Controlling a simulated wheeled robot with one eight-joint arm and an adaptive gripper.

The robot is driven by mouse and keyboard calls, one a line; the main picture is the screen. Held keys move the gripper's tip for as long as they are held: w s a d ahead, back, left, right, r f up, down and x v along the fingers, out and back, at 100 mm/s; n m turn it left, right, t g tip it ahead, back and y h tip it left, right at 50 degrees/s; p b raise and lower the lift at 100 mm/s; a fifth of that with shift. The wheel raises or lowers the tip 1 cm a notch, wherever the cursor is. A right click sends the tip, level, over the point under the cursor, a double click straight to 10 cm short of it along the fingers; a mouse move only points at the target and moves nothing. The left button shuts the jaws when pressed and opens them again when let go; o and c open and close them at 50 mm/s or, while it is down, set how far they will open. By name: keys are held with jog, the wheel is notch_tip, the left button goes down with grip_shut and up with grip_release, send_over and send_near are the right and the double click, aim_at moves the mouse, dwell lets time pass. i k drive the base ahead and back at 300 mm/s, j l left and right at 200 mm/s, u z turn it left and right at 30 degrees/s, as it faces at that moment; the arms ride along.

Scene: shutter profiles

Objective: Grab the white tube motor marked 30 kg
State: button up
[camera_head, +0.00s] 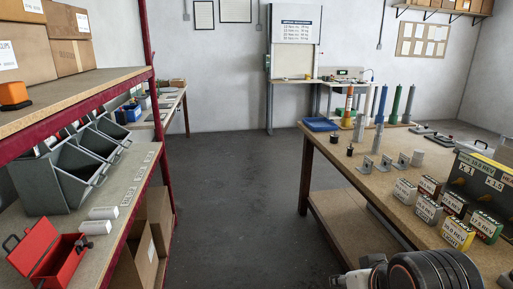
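I cannot make out a tube motor marked 30 kg, as markings on the tubes are too small to read. Upright tubes stand towards the back of the right bench (335,150): an orange and white one (348,106), a blue one (381,104), a green one (395,104) and a grey one (409,104). Two short white cylinders (103,212) (95,227) lie on the lower left shelf (128,200). Part of my dark ribbed arm shows at the bottom right; no gripper fingers can be made out.
Several labelled boxes (457,233) and small metal brackets (384,163) stand on the right bench. Grey bins (60,175) and an open red toolbox (48,255) are on the left shelf. The floor aisle (235,200) between is clear. A lettered chart (296,33) hangs at the back.

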aim_at(370, 88)
jog(key=i+u, duration=0.25)
jog(key=i, duration=3.85)
jog(key=i+j+z, duration=0.1)
jog(key=i, duration=0.9)
jog(key=i+j, duration=0.1)
jog(key=i, duration=0.95)
jog(key=i+l+z, duration=0.3)
jog(key=i+z, duration=0.15)
jog(key=i, duration=0.3)
jog(key=i+z, duration=0.5)
jog(key=i, duration=0.25)
jog(key=i+j+z, duration=0.25)
jog(key=i+z, duration=0.2)
jog(key=i, duration=0.3)
jog(key=i+l+z, duration=0.2)
jog(key=i, duration=0.55)
jog(key=i+j+z, duration=0.2)
jog(key=i, duration=0.6)
jog(key=i+z, duration=0.2)
jog(key=i, duration=0.55)
jog(key=i+l+u, duration=0.15)
jog(key=i+u, duration=0.2)
jog(key=i, duration=0.2)
jog(key=i+l+u, duration=0.35)
jog(key=i, duration=0.2)
jog(key=i+l+u, duration=0.35)
jog(key=i+z, duration=0.15)
jog(key=z, duration=1.45)
